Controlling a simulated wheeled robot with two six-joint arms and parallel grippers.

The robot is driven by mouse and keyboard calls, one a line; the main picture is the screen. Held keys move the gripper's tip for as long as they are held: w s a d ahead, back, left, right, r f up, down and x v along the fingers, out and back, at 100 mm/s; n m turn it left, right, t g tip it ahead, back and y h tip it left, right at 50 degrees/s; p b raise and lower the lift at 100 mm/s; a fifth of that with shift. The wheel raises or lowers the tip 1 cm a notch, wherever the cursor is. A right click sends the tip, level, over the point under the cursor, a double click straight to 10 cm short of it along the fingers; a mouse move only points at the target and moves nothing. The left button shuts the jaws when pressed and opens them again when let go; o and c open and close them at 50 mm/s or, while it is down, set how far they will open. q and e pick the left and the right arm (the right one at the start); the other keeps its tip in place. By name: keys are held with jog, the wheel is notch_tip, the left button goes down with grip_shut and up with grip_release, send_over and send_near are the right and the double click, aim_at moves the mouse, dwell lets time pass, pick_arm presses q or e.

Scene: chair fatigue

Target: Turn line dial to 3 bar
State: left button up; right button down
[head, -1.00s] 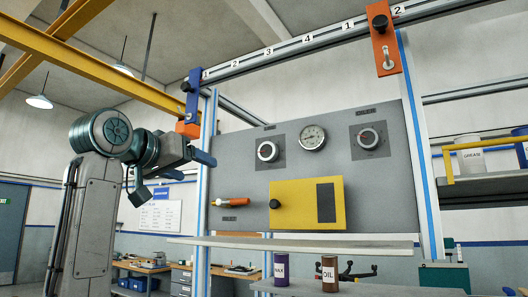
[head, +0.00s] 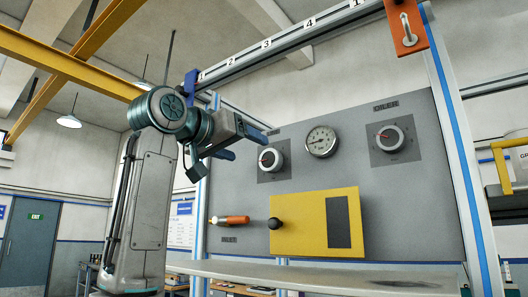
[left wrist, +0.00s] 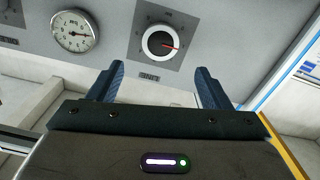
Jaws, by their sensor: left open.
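The line dial (head: 270,160) is a round white-rimmed knob on a dark square plate, at the left of the grey panel. In the left wrist view the dial (left wrist: 160,43), seen upside down beside its LINE label, lies beyond and between my fingertips. Its red pointer points right there, and left in the head view. The scale figures are too small to read. My left gripper (head: 246,146) is open and empty, up and left of the dial and apart from it. The left gripper (left wrist: 160,70) also shows in the left wrist view. My right gripper is not in view.
A pressure gauge (head: 321,141) and the oiler dial (head: 389,138) are right of the line dial. Below are a yellow box (head: 300,222) with a black knob and an orange-handled lever (head: 232,220). A shelf (head: 300,274) runs along the bottom.

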aim_at(268, 158)
pick_arm(q)
jog(key=p+x, duration=0.2)
jog(key=x, duration=0.5)
jog(key=shift+w+d, duration=0.2)
jog(key=shift+w, duration=0.05)
jog(key=shift+s, duration=0.1)
jog(key=shift+f, duration=0.1)
jog(key=shift+c, duration=1.1)
jog(key=c, duration=0.8)
